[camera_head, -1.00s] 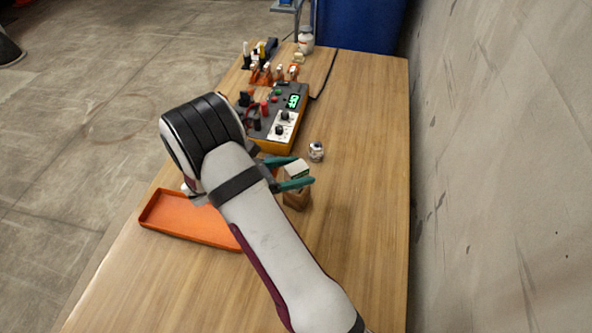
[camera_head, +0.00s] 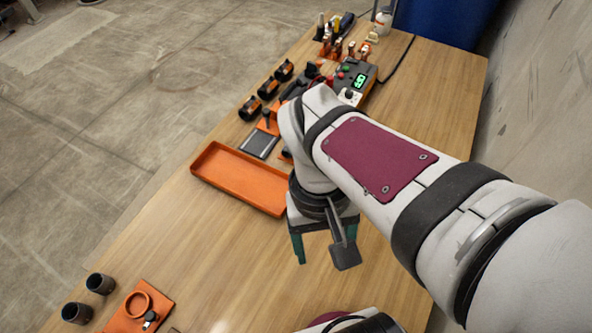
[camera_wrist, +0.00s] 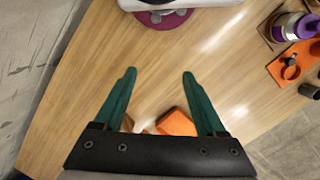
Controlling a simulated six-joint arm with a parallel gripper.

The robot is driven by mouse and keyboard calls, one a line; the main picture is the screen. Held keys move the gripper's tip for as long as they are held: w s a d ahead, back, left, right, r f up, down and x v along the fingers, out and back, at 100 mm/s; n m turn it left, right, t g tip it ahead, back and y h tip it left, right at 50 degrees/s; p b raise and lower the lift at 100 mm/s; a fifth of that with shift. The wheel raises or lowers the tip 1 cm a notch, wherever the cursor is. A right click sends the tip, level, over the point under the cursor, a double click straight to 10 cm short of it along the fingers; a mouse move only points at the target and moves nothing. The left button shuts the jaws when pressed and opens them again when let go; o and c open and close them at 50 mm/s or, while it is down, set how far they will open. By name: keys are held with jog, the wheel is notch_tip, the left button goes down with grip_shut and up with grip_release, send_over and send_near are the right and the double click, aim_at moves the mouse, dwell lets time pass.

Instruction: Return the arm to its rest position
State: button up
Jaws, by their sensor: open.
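My gripper (camera_head: 326,246) hangs over the bare wooden table (camera_head: 222,262), to the right of and nearer than the orange tray, in the head view. Its two teal fingers are apart with nothing between their tips. In the wrist view my gripper (camera_wrist: 159,75) is also open and empty, with table wood beyond the tips. My arm is bent, its links crossing the right half of the head view and hiding part of the table.
The orange tray (camera_head: 235,178) looks empty. Black cylindrical parts (camera_head: 268,88) and a control box (camera_head: 362,80) stand farther back. Dark cups (camera_head: 88,298) and an orange fixture (camera_head: 138,306) sit front left. A grey wall (camera_head: 528,100) borders the right.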

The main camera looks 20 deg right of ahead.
jog(key=s+a+m+t+y, duration=0.1)
jog(key=m, duration=0.1)
jog(key=s+a+m+t+y, duration=0.1)
jog(key=a, duration=0.1)
jog(key=shift+s+a+m, duration=0.2)
jog(key=shift+a+m, duration=0.05)
jog(key=shift+m, duration=0.15)
dwell(0.7)
